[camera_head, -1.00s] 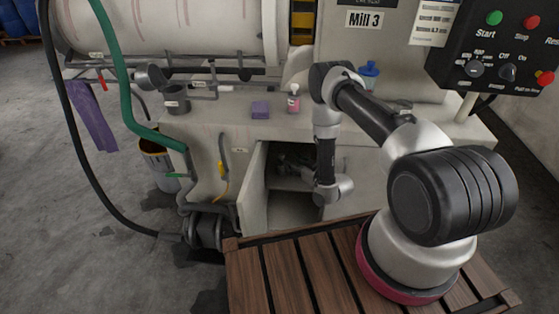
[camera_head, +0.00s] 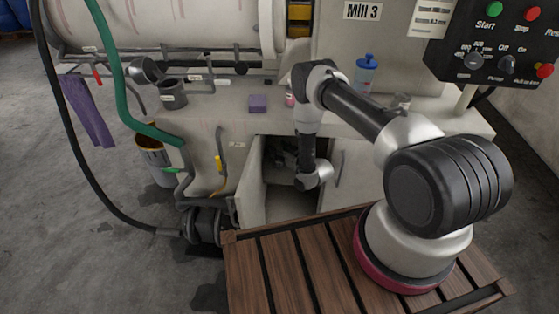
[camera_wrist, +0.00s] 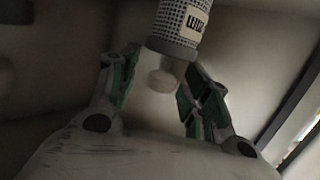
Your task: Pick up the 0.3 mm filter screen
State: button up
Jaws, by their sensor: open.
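In the wrist view a perforated grey cylinder (camera_wrist: 185,18), which looks like a filter screen, comes down from the top edge. It has a pale label with dark letters, cut off, so I cannot read a size. A grey collar and a pale round knob (camera_wrist: 163,83) form its near end. My gripper (camera_wrist: 161,62) is open, with green-lined fingers on either side of the knob. I cannot tell whether either finger touches it. In the head view my gripper is inside the dim open cabinet (camera_head: 252,190), mostly hidden by my arm, and the screen cannot be made out there.
The cabinet is under the Mill 3 bench (camera_head: 225,125), its door standing open. A wooden slatted platform (camera_head: 285,270) lies in front. A bucket (camera_head: 155,160) stands left.

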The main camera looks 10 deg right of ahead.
grip_shut()
jog(key=shift+r, duration=0.1)
